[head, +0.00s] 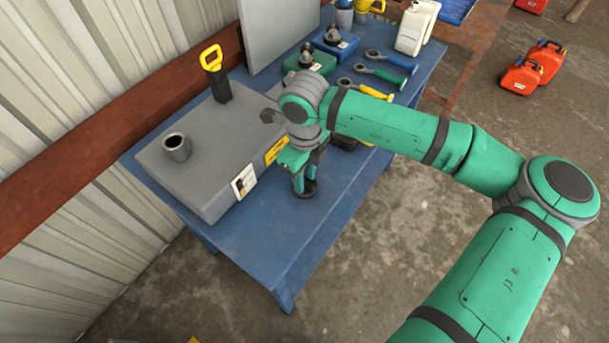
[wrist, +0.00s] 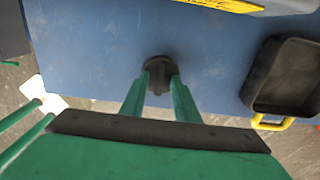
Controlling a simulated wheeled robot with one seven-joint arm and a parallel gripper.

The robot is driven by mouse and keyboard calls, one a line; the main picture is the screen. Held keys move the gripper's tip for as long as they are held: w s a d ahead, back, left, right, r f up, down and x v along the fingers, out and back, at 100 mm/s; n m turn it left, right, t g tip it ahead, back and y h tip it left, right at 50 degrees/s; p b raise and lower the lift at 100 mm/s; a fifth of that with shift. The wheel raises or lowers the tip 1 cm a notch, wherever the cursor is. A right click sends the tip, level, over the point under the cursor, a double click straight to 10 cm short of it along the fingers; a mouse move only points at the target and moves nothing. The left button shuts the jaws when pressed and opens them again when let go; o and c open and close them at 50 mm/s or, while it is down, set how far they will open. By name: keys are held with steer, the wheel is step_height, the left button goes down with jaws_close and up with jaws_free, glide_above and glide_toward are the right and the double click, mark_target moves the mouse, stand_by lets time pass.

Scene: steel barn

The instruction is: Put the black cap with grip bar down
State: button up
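The black cap with grip bar (head: 304,189) is below my gripper (head: 303,172) in the head view, over the front part of the blue table. In the wrist view the cap (wrist: 158,67) is a dark disc with a raised bar, between my two green fingertips (wrist: 158,78). The fingers are shut on its bar. The cap is upright and close to the tabletop; I cannot tell whether it touches it. A grey box-shaped tank (head: 205,150) with an open round neck (head: 177,147) is left of my gripper.
The blue table (head: 262,222) is bare in front of the tank. A black tray (wrist: 292,75) with a yellow handle is right of the cap in the wrist view. A yellow-handled lever (head: 216,73) rises from the tank. Tools, such as a green-handled wrench (head: 390,62), lie farther back.

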step_height(320, 180, up, 12)
steer(key=shift+r, duration=0.15)
stand_by(0.4)
stand_by(0.4)
